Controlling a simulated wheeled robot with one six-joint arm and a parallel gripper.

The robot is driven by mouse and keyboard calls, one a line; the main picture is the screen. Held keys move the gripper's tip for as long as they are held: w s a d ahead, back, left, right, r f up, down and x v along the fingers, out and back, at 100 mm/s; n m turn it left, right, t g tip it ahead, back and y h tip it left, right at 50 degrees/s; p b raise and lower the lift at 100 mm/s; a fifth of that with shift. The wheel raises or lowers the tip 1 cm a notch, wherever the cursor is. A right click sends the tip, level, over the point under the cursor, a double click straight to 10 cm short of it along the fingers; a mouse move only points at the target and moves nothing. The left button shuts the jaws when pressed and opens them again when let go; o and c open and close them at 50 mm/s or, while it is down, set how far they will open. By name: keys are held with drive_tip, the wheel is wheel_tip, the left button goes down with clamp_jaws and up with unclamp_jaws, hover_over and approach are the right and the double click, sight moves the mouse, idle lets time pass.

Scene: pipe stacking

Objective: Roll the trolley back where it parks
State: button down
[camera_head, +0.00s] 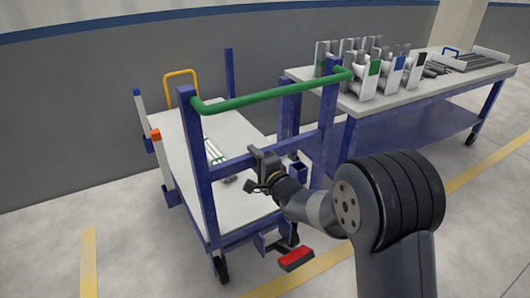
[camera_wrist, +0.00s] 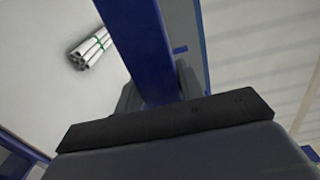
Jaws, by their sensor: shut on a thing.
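The trolley has a white deck (camera_head: 215,133), blue posts, a green push handle (camera_head: 270,92) and black castors. A blue crossbar (camera_head: 228,166) runs below the green handle. My gripper (camera_head: 259,168) is at the middle of this crossbar and shut on it. In the wrist view the blue bar (camera_wrist: 145,45) runs into the jaws, and part of the grip is hidden. A bundle of white pipes with a green band (camera_wrist: 92,49) lies on the deck. A red pedal (camera_head: 296,259) sits low at the trolley's near end.
A workbench (camera_head: 440,90) with pipe holders and dark rods stands close on the trolley's right. A grey wall (camera_head: 90,100) is behind. Yellow floor lines (camera_head: 88,262) lie to the left and right of the trolley. Floor at the left is clear.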

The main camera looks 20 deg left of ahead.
drive_tip(key=shift+r+b, duration=0.3)
drive_tip(key=shift+b, duration=0.1)
drive_tip(key=shift+f, duration=0.1)
drive_tip(key=c, duration=1.3)
unclamp_jaws()
drive_tip(key=o, duration=0.5)
drive_tip(key=shift+f, duration=0.25)
drive_tip(key=shift+c, duration=0.2)
drive_tip(key=v, duration=1.2)
drive_tip(key=shift+b, duration=0.3)
drive_tip(key=shift+f, duration=0.15)
